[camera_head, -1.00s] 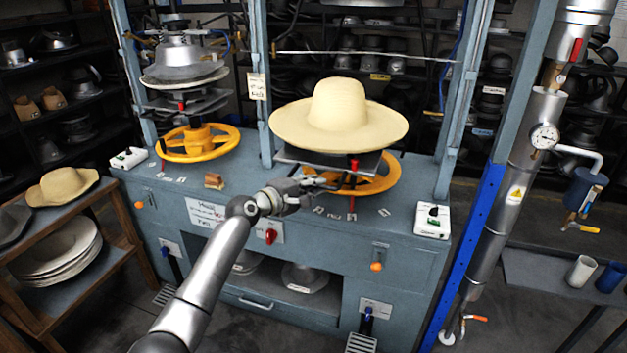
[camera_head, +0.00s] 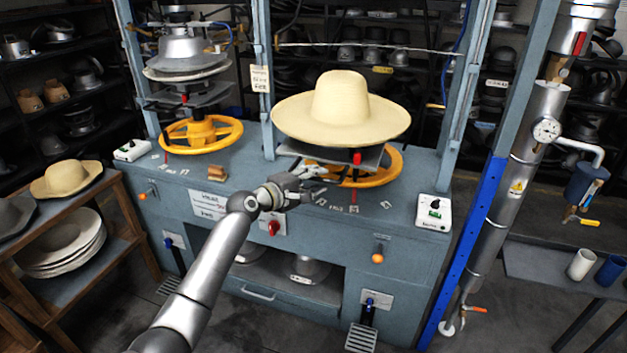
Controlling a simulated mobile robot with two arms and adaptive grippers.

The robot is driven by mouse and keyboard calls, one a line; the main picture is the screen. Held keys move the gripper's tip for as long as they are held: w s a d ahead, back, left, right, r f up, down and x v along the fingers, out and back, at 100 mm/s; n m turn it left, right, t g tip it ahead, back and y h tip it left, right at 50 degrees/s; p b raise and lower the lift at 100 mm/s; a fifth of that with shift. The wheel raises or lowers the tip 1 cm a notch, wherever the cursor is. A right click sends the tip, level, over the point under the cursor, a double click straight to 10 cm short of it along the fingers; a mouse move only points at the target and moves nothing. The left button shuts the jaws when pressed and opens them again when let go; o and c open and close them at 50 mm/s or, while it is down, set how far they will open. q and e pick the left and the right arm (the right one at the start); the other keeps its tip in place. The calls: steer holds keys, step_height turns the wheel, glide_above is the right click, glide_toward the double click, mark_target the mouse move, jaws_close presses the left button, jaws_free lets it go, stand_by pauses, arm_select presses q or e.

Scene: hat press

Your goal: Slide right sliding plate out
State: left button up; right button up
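The right sliding plate (camera_head: 372,155) is a dark flat plate on the right press. It lies under a wide cream hat (camera_head: 341,108) and above a yellow handwheel (camera_head: 385,174). A red knob (camera_head: 357,158) shows at the plate's front edge. My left gripper (camera_head: 318,176) is at the front left of the plate, close to its front edge and the wheel's left side. Its fingers look apart with nothing between them. Whether it touches the plate cannot be told. My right gripper is not in view.
The left press has its own yellow handwheel (camera_head: 200,134) and stacked metal plates. Blue-grey posts (camera_head: 464,110) flank the right press. A white control box (camera_head: 434,211) sits at the right of the bench. A small wooden block (camera_head: 218,173) lies left of my arm.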

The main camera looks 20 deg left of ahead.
arm_select(q)
steer(key=v, duration=1.2)
stand_by(0.4)
